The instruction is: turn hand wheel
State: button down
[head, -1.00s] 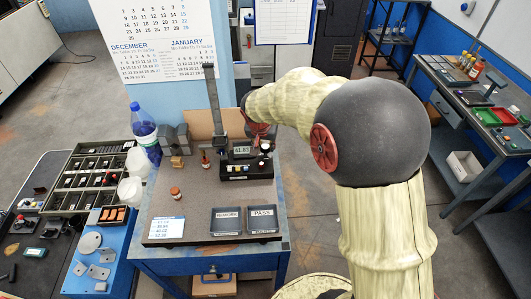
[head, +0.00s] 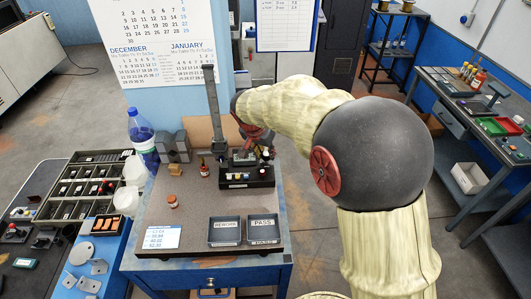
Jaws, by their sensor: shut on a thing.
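My gripper (head: 258,152) is small and partly hidden by my own arm. It is low over the black instrument box (head: 246,178) on the bench's back right. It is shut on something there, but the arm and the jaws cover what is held. I cannot make out a hand wheel apart from the gripper. The box has small white, red and dark parts on its front. A tall grey upright (head: 210,105) stands just left of it.
A blue-capped bottle (head: 143,138) is beyond. The bench middle is clear.

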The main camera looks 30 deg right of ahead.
jog(key=c, duration=1.5)
grip_release()
jog(key=shift+r, duration=0.1)
jog(key=shift+v, duration=3.9)
